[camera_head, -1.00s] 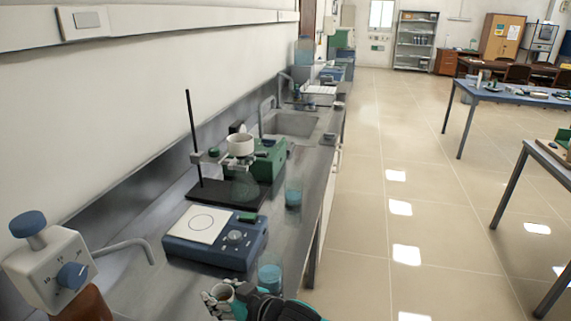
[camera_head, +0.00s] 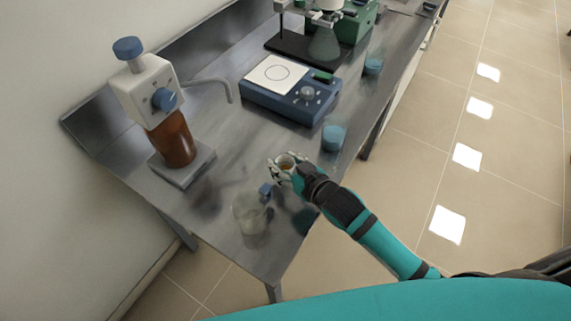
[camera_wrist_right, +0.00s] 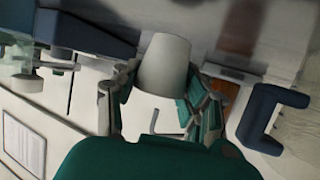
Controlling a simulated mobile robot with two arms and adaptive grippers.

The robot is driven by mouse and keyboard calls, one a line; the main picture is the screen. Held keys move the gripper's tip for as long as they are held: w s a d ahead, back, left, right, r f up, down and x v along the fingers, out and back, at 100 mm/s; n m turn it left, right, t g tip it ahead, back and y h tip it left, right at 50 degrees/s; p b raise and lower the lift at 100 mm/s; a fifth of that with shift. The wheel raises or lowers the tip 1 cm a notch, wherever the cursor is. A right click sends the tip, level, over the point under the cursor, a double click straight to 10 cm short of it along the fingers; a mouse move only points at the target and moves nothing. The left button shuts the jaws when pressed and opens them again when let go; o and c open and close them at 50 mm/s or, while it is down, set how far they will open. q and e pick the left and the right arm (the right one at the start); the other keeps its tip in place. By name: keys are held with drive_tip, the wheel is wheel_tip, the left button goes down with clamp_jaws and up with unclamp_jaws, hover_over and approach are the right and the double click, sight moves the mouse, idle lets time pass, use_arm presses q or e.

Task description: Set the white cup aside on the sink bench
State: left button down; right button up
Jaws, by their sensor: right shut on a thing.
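In the right wrist view the pale cup (camera_wrist_right: 165,62) sits between the fingers of the right gripper (camera_wrist_right: 163,92). I cannot tell whether the cup's base touches the bench top. My left gripper is not in view.
A dispenser bottle (camera_head: 172,138) stands left, a blue stirrer plate (camera_head: 290,92) behind. Bare bench lies between the bottle and the gripper.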

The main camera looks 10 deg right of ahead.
drive_tip(key=shift+f, duration=0.8)
drive_tip(key=shift+f, duration=0.2)
drive_tip(key=o, duration=1.1)
drive_tip(key=shift+o, duration=0.2)
drive_tip(key=shift+r, duration=0.2)
drive_tip(key=b+v, duration=0.1)
drive_tip(key=v, duration=1.1)
